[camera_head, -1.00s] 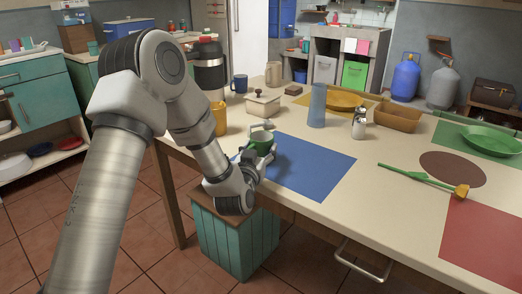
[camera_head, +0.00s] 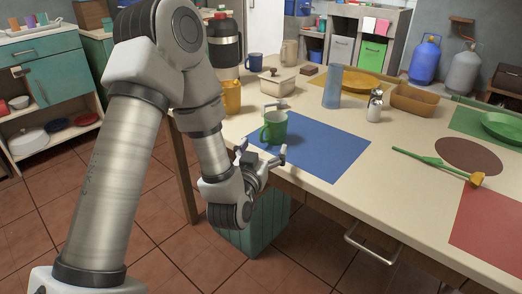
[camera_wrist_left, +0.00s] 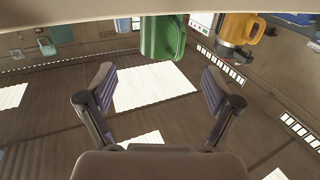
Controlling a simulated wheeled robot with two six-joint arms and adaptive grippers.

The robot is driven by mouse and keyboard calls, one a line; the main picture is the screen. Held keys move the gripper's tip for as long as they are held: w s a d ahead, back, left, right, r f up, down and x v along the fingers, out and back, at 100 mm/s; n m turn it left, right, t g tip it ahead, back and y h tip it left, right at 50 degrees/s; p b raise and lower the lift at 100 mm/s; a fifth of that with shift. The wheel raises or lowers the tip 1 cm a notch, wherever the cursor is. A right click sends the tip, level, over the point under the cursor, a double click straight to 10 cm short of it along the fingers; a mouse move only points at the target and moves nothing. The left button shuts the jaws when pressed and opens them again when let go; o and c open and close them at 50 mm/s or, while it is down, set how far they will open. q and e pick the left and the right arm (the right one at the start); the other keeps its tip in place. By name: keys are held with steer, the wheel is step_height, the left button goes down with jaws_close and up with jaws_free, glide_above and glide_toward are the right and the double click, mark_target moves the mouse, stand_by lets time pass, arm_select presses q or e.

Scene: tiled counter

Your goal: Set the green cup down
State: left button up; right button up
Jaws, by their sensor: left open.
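The green cup (camera_head: 274,127) stands upright on the counter at the left part of the blue mat (camera_head: 325,150). My left gripper (camera_head: 262,152) is open and empty, just in front of the cup and near the counter's front edge. In the left wrist view the cup (camera_wrist_left: 162,38) shows at the top, beyond the open fingers of my left gripper (camera_wrist_left: 160,92) and apart from them. My right gripper is not in either view.
A metal shaker (camera_head: 375,106) is to the right. A yellow flower (camera_head: 477,180) lies farther right. The mat's right part is clear.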

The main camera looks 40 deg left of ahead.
arm_select(q)
steer(key=s+d+f+m+g+h+p, duration=0.1)
steer(key=s+d+f+g+h, duration=0.2)
steer(key=f, duration=0.7)
steer(key=s+d+f+m+g+h+p, duration=0.1)
steer(key=s+d+f+g, duration=0.3)
steer(key=f, duration=0.5)
steer(key=s+d+f+g+h, duration=0.1)
steer(key=s+f+g, duration=0.4)
steer(key=s, duration=0.5)
steer(key=s+d+f+m+g+h, duration=0.1)
steer(key=s+d+f+g, duration=0.2)
steer(key=s+f, duration=0.7)
steer(key=shift+s+g, duration=0.75)
steer(key=shift+g, duration=0.45)
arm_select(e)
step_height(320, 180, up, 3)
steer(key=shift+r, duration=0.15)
